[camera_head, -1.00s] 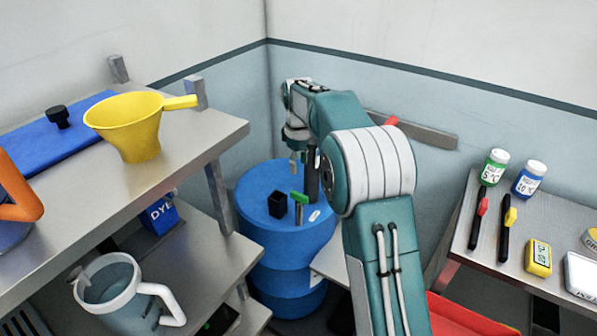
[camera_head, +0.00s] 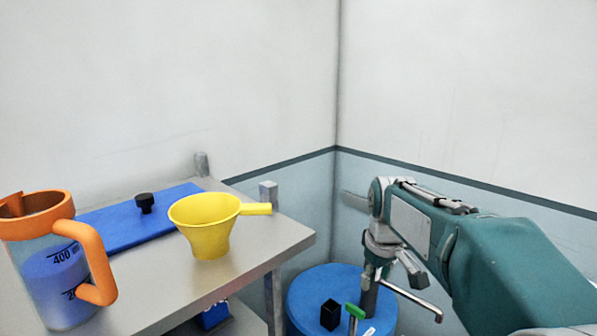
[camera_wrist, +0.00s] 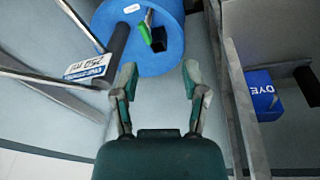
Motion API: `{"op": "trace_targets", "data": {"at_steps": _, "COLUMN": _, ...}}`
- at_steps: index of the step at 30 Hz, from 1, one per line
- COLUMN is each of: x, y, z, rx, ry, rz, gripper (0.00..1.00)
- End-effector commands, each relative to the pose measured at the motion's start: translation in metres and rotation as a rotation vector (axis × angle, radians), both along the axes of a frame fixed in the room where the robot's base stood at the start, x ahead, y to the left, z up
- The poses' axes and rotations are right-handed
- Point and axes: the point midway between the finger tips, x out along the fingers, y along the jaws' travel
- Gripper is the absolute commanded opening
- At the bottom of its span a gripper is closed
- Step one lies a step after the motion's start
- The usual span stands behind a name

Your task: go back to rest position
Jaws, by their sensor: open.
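My gripper (camera_wrist: 160,78) is open in the wrist view, with nothing between its two fingers. My arm reaches in from the lower right in the head view, and my gripper (camera_head: 400,285) hangs in front of and above a blue drum (camera_head: 310,297). The drum (camera_wrist: 165,55) lies beyond the fingertips in the wrist view. On its top are a small black open box (camera_head: 330,314), a green-topped tool (camera_head: 354,312) and an upright dark cylinder (camera_head: 368,298) partly behind my gripper. The fingers appear clear of these items.
At left a steel shelf (camera_head: 255,245) carries a yellow funnel (camera_head: 205,232), a blue board (camera_head: 125,228) with a black knob, and an orange-handled jug (camera_head: 50,270) with blue liquid. A blue box (camera_wrist: 263,95) stands on a lower shelf. Walls meet behind the drum.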

Motion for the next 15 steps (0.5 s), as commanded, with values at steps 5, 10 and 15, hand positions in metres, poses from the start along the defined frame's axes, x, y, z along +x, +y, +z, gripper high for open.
{"op": "trace_targets", "data": {"at_steps": 5, "x": -0.057, "y": 0.000, "z": 0.017, "rx": 0.024, "ry": -0.072, "rz": -0.103, "gripper": 0.57}}
{"op": "trace_targets", "data": {"at_steps": 10, "x": -0.110, "y": 0.000, "z": 0.020, "rx": 0.053, "ry": -0.134, "rz": -0.203, "gripper": 0.57}}
{"op": "trace_targets", "data": {"at_steps": 15, "x": -0.162, "y": 0.000, "z": 0.012, "rx": 0.090, "ry": -0.199, "rz": -0.301, "gripper": 0.57}}
